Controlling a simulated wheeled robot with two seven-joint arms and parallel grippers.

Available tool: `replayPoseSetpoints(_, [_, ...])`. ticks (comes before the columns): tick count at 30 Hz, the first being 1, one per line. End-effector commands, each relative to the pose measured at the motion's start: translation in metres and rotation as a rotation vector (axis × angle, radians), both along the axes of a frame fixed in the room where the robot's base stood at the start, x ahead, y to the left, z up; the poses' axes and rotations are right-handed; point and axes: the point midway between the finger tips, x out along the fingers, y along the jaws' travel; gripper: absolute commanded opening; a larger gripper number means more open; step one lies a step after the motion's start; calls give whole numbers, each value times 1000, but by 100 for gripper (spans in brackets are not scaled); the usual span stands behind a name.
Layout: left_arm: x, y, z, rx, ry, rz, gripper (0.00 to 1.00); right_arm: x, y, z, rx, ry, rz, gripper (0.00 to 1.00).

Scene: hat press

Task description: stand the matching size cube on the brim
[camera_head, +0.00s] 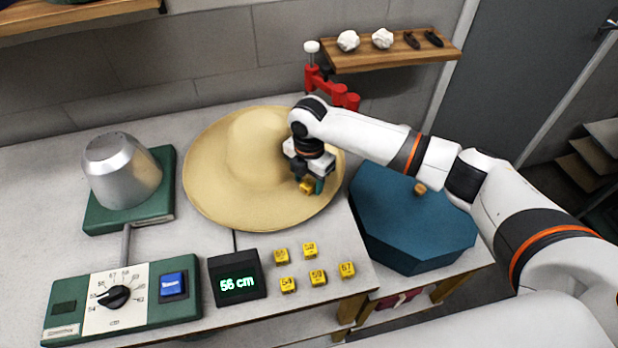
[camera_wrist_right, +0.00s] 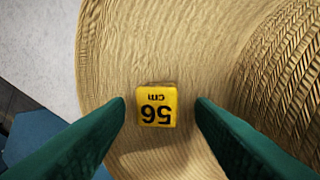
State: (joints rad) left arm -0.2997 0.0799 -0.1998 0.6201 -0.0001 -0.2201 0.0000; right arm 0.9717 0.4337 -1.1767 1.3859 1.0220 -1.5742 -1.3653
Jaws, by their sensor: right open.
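The straw hat (camera_head: 258,150) lies on the table with its wide brim (camera_head: 220,205) spread around the crown. A yellow cube marked 56 cm (camera_wrist_right: 157,106) is on the brim in the right wrist view; it also shows in the head view (camera_head: 306,187). My right gripper (camera_head: 312,187) is over the right part of the brim. Its green fingers (camera_wrist_right: 160,108) stand apart on both sides of the cube, with gaps to it. The display (camera_head: 237,277) reads 56 cm. My left gripper is not in view.
Several other yellow cubes (camera_head: 318,278) stand on the table right of the display. A dial panel (camera_head: 120,300) and a metal dome on a green base (camera_head: 105,215) are at left. A blue octagonal box (camera_head: 410,225) is at right, beneath my right arm. A red stand (camera_head: 325,85) is behind the hat.

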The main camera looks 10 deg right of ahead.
Motion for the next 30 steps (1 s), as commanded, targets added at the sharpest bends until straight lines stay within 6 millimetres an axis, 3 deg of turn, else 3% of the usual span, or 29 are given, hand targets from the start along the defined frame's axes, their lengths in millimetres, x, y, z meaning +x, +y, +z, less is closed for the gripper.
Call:
replayPoseSetpoints(5, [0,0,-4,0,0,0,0,1,0,23,1,-5,0,50])
replayPoseSetpoints(12, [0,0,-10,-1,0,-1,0,1,1,75,3,-5,1,50])
replayPoseSetpoints(18, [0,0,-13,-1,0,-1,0,1,0,106,2,-4,1,50])
replayPoseSetpoints(30, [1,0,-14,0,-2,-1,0,0,0,118,1,-1,0,50])
